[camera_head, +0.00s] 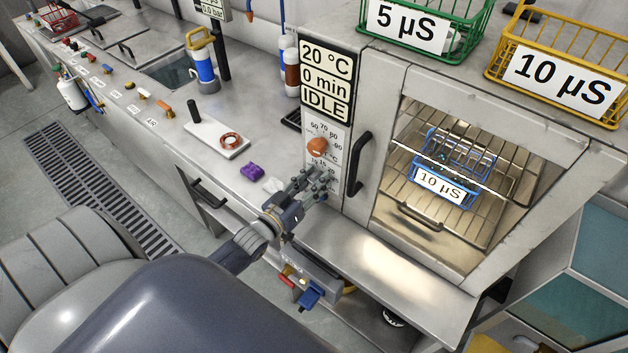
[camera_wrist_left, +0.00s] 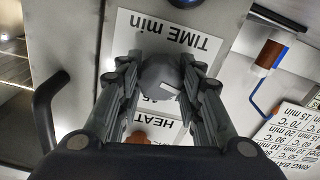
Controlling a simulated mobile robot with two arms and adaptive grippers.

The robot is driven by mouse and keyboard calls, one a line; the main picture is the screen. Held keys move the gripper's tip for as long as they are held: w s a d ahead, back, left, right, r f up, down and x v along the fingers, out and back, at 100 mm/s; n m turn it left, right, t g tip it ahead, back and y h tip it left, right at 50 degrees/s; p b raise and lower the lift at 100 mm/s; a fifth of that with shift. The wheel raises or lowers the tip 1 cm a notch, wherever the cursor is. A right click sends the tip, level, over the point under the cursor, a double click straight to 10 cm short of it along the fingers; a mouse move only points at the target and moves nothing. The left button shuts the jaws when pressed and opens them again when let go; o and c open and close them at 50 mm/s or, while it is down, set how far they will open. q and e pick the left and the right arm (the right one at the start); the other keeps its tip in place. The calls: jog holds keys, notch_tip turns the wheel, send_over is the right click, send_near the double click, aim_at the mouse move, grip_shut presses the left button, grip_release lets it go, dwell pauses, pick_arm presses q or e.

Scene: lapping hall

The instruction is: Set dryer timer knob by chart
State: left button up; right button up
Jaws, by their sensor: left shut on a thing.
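The timer knob (camera_wrist_left: 158,74) is a grey round dial with a white pointer mark, on the panel by the "TIME min" label (camera_wrist_left: 165,43). My left gripper (camera_head: 322,182) reaches the dryer's control panel and is shut on the knob, a finger on each side. In the head view the gripper hides the timer knob. The orange heat knob (camera_head: 317,146) sits just above the gripper. The dryer display (camera_head: 326,82) reads 20 °C, 0 min, IDLE. A chart (camera_wrist_left: 300,135) with °C and min rows shows partly in the wrist view. My right gripper is out of view.
A dryer door handle (camera_head: 358,163) stands right of the panel. Behind the window is a blue basket (camera_head: 441,187) labelled 10 µS. Green (camera_head: 470,41) and yellow (camera_head: 608,107) baskets are on top. A purple item (camera_head: 251,172) lies on the counter left of my gripper.

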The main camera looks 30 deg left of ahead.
pick_arm(q)
jog(key=shift+m, duration=1)
jog(key=m, duration=0.2)
jog(key=shift+m, duration=0.4)
jog(key=m, duration=0.2)
jog(key=shift+d+m, duration=0.1)
jog(key=shift+m, duration=0.2)
jog(key=m, duration=0.3)
jog(key=shift+m+b, duration=0.3)
jog(key=shift+m, duration=0.1)
jog(key=m, duration=0.2)
jog(key=shift+d+f+m+b, duration=0.1)
jog(key=shift+m+b, duration=0.2)
jog(key=shift+b, duration=0.05)
jog(key=m+b, duration=0.1)
jog(key=m, duration=0.2)
jog(key=shift+f+m, duration=0.1)
jog(key=shift+m, duration=0.2)
jog(key=m+b, duration=0.2)
jog(key=m, duration=0.3)
jog(key=shift+m+b, duration=0.3)
jog(key=shift+b, duration=0.05)
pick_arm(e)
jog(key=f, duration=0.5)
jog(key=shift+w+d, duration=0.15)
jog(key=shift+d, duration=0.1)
pick_arm(q)
jog(key=shift+m, duration=0.3)
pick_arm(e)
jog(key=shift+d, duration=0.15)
